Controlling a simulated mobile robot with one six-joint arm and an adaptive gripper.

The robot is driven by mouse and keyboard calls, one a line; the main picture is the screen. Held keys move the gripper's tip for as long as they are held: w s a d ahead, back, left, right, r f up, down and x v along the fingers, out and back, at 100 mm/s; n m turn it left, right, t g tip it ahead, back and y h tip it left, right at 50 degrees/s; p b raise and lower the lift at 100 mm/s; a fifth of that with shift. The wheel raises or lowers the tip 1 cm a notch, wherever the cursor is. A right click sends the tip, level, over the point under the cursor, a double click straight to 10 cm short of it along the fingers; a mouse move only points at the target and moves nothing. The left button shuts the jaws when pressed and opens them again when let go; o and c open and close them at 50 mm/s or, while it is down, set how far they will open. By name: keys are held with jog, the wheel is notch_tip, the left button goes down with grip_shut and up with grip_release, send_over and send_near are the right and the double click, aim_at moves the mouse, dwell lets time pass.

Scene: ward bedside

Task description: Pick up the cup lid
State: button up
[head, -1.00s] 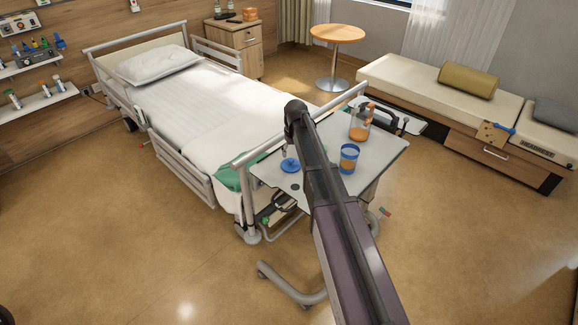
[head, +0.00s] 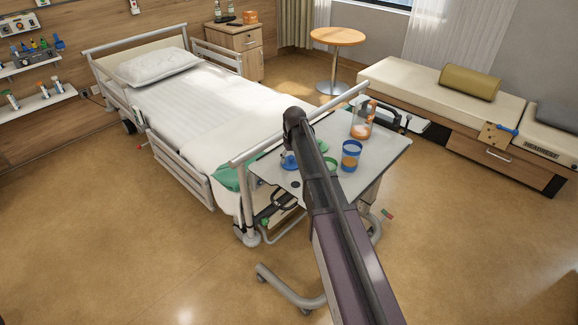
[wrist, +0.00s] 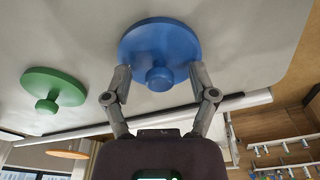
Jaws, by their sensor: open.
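A round blue lid (wrist: 160,48) with a knob lies on the bed table (head: 375,165). In the wrist view my gripper (wrist: 160,76) is open, with one finger on each side of the knob; I cannot tell whether they touch the lid. In the head view the blue lid (head: 288,161) shows just left of my arm, which hides most of the gripper. A green lid (wrist: 54,88) with a similar knob lies apart from it, left in the wrist view; part of it (head: 330,163) shows right of my arm. A blue-banded cup (head: 351,154) with orange contents stands to the right.
A clear bottle (head: 362,122) with orange contents stands at the table's back edge. The bed (head: 205,115) and its rail lie left of and behind the table. A couch (head: 440,95) stands at the right. The floor in front is open.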

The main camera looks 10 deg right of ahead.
dwell(0.6)
jog(key=c, duration=0.9)
